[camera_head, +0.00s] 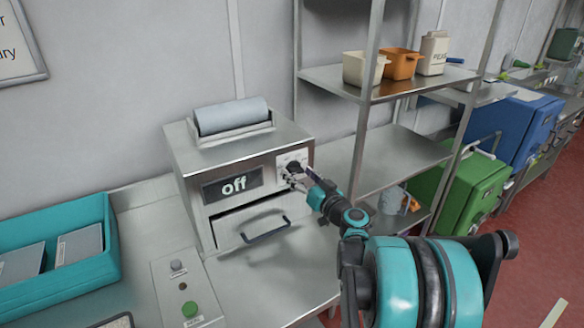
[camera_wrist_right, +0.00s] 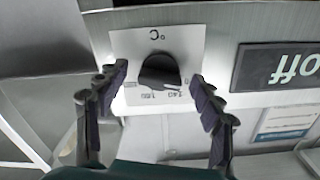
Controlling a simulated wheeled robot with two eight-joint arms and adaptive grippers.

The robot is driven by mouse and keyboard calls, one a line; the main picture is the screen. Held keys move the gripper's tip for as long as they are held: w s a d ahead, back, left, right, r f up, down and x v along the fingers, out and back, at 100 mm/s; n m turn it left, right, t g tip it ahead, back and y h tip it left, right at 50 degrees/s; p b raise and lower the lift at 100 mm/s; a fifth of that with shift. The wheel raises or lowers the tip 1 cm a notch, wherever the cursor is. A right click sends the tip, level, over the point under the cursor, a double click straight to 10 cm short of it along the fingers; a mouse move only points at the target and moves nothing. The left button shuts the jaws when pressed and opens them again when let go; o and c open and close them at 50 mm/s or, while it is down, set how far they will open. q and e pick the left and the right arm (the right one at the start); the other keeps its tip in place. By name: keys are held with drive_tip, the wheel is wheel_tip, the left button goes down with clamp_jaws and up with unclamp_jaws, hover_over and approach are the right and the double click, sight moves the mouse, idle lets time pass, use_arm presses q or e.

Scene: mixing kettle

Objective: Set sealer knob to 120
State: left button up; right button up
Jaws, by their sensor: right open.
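The sealer (camera_head: 245,165) is a steel box on the counter, with a dark display (camera_head: 233,186) reading "off". In the head view the dial plate (camera_head: 291,160) is at the right of the sealer's front, and the gripper partly hides the knob. My right gripper (camera_head: 293,178) is at the dial. In the right wrist view its fingers (camera_wrist_right: 160,95) are open, one on each side of the knob, apart from it. My left gripper is not in view.
Below the display is a drawer front with a dark handle (camera_head: 266,231). A control box with a green button (camera_head: 190,309) and a teal bin (camera_head: 62,270) stand to the left. A steel shelf rack (camera_head: 400,150) with containers stands close on the right.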

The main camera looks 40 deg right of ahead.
drive_tip(key=s, duration=0.6)
drive_tip(key=shift+a, duration=0.35)
